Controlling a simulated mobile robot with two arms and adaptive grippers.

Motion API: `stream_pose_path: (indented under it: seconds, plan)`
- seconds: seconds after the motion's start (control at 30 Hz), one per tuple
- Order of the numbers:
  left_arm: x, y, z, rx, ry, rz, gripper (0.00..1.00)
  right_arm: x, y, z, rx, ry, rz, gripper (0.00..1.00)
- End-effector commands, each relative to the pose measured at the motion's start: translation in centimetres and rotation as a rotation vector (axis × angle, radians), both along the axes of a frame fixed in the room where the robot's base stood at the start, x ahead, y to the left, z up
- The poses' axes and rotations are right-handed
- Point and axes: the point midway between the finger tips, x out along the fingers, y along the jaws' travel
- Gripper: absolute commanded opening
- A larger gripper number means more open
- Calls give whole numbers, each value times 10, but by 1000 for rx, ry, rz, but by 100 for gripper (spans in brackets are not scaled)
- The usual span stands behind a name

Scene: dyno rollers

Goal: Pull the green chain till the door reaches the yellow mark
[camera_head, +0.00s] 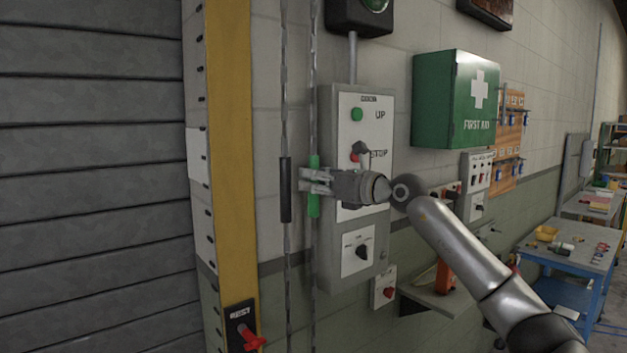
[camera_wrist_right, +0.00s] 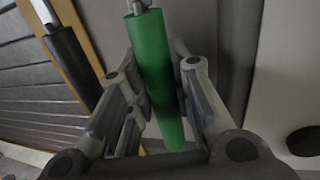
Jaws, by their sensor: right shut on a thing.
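The green grip on the chain (camera_head: 314,206) hangs upright in front of the wall, right of the door's yellow frame. My right gripper (camera_head: 315,180) comes in from the right and is shut around this green grip; part of the grip shows above and below the fingers. In the right wrist view the green grip (camera_wrist_right: 155,75) stands between the two fingers. A second chain with a black grip (camera_head: 286,190) hangs just to the left. The grey slatted roller door (camera_head: 90,180) fills the left side. I cannot make out a yellow mark on it. My left gripper is not in view.
A grey control box (camera_head: 330,270) with UP and STOP buttons is mounted close behind my right gripper. A red-handled switch (camera_head: 245,335) sits low on the yellow frame (camera_head: 230,150). A green first aid cabinet (camera_head: 430,100) and a blue workbench (camera_head: 570,255) are to the right.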

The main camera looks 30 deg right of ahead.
Motion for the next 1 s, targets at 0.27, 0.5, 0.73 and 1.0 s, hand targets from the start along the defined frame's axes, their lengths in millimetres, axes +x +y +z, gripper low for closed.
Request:
stream_pose_path:
  seconds: [0.27, 0.5, 0.73, 1.0]
  plan:
    - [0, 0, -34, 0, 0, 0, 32, 1, 0, -46, -1, 3, 1, 0]
    - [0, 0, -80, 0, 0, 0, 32, 0, 1, -111, -1, 5, 1, 0]
    - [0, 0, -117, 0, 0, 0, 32, 0, 0, -167, -2, 6, 1, 0]
    - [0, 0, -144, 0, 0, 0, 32, 0, 1, -210, -1, 8, 2, 0]
